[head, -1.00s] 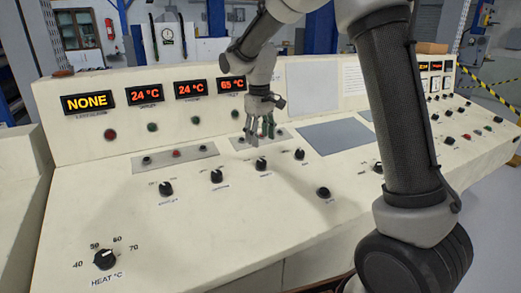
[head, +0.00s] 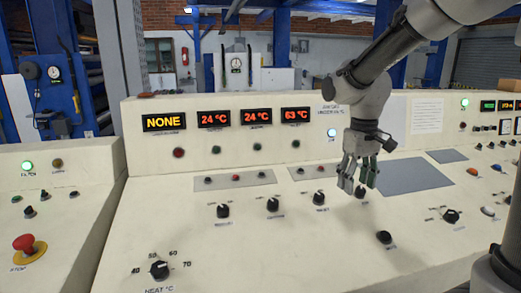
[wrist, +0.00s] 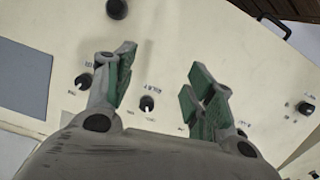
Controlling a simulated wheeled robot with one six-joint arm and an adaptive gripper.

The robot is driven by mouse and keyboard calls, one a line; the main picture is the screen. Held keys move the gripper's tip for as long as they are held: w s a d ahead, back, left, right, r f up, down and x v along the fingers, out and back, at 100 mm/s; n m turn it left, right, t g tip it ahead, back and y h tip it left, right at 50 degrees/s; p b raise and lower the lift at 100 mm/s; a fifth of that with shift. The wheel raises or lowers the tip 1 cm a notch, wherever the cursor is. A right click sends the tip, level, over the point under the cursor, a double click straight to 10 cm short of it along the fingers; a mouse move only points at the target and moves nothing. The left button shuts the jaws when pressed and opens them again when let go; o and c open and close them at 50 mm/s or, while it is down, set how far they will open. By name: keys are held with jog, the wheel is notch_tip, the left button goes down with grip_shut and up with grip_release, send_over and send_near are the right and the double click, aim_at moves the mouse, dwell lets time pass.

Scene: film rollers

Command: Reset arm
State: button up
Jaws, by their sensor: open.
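My gripper (head: 357,175) hangs above the cream control console (head: 300,245), right of the middle in the head view. Its fingers point down and hold nothing. In the wrist view my gripper (wrist: 160,92) shows two green-padded fingers set wide apart. A black knob (wrist: 147,103) on the console shows between them. My arm reaches in from the upper right of the head view.
Orange displays read NONE (head: 164,121), 24, 24 and 63 °C. A HEAT dial (head: 159,270) is at front left. Several black knobs line the sloped panel. A red stop button (head: 24,242) is at far left. A grey plate (head: 410,176) lies right of my gripper.

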jog(key=s+d+r+m+t, duration=0.1)
jog(key=s+d+r+t, duration=0.1)
jog(key=s+d, duration=0.3)
jog(key=s+d+r+m+t, duration=0.2)
jog(key=s+d+r, duration=0.2)
jog(key=s, duration=1)
jog(key=shift+d+m, duration=0.3)
jog(key=shift+d, duration=0.1)
